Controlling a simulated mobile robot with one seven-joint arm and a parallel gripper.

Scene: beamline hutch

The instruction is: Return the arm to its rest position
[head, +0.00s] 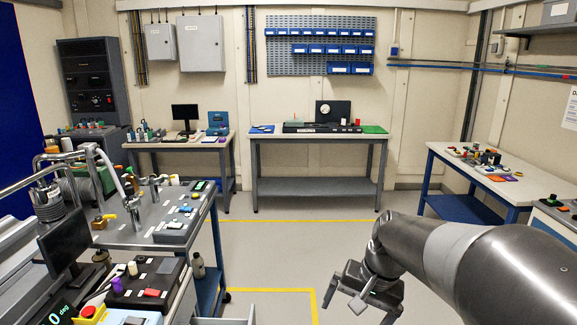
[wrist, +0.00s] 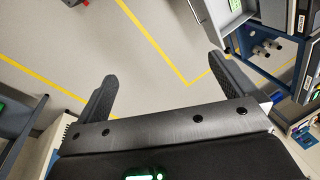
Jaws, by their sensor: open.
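My gripper (head: 368,298) hangs at the lower right of the head view, at the end of my grey arm, over open floor. In the wrist view my gripper (wrist: 160,90) shows its two dark fingers spread wide apart. Nothing is between the fingers; only grey floor with yellow lines shows beyond them. The arm reaches in from the right edge of the head view, with its wrist bent downward. The lower tips of the gripper are close to the bottom edge of the head view.
An equipment bench (head: 140,232) with pipes and a monitor (head: 64,242) stands at left. A workbench (head: 315,142) stands at the back wall and a white side table (head: 515,187) at right. The floor (head: 300,245) between them is clear. An open drawer (wrist: 222,18) shows in the wrist view.

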